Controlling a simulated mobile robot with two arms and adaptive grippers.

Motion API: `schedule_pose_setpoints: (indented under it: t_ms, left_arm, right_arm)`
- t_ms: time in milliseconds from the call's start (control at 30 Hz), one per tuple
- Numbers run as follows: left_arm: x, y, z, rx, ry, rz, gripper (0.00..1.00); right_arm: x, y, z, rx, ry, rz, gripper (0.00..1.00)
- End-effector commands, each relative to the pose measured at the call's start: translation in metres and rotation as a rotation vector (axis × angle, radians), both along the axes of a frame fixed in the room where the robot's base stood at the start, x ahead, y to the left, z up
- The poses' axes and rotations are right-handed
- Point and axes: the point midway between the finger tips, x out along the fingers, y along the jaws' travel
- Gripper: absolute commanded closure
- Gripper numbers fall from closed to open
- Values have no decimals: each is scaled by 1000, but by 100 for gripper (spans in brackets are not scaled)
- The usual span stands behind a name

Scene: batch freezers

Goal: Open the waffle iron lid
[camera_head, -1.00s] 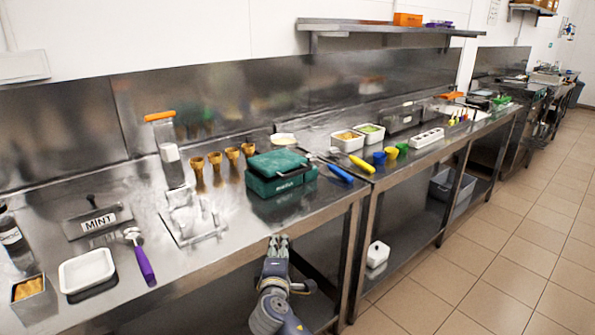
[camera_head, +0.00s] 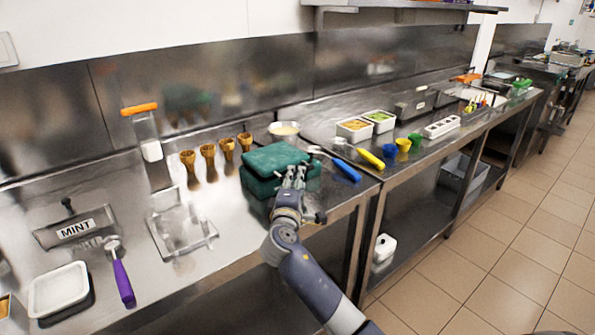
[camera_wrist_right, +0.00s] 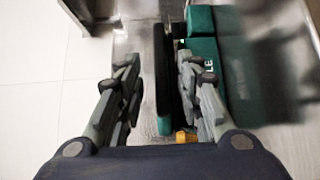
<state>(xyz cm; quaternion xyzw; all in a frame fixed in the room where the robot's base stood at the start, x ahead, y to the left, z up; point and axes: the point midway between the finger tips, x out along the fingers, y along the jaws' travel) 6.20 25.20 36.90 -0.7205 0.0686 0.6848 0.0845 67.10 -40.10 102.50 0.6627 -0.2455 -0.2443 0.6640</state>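The green waffle iron (camera_head: 268,160) stands on the steel counter with its lid down. My right gripper (camera_head: 293,172) is at its front edge, covering part of its front face. In the right wrist view, the gripper (camera_wrist_right: 160,72) is open, its two fingers apart. A narrow green and black piece of the waffle iron, which looks like its handle (camera_wrist_right: 164,95), shows between the fingers, nearer the right one. The iron's green body (camera_wrist_right: 235,70) lies to the right. I cannot tell whether a finger touches it. My left gripper is not in view.
The floor in front of the counter is open.

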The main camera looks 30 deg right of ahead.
Motion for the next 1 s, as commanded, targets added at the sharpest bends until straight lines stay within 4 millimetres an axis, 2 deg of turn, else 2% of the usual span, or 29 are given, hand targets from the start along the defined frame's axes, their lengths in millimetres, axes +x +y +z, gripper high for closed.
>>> schedule_pose_setpoints:
  t_ms: [100, 200, 400, 700, 733, 867, 1000]
  left_arm:
    - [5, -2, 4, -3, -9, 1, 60]
    - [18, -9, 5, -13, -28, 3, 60]
    - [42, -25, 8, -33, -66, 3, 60]
    - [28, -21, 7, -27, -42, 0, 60]
    - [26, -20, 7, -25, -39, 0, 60]
    - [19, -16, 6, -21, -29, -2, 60]
    - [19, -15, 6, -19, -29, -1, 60]
  right_arm:
    - [14, -12, 1, 1, 1, -1, 67]
    - [22, -19, 1, 0, 0, 0, 67]
    - [31, -26, 0, 1, -1, 1, 67]
    - [32, -27, 0, 2, -1, 1, 67]
    - [32, -27, 0, 2, -1, 1, 71]
    - [32, -27, 0, 1, 0, 1, 100]
    - [32, -27, 0, 1, 0, 1, 100]
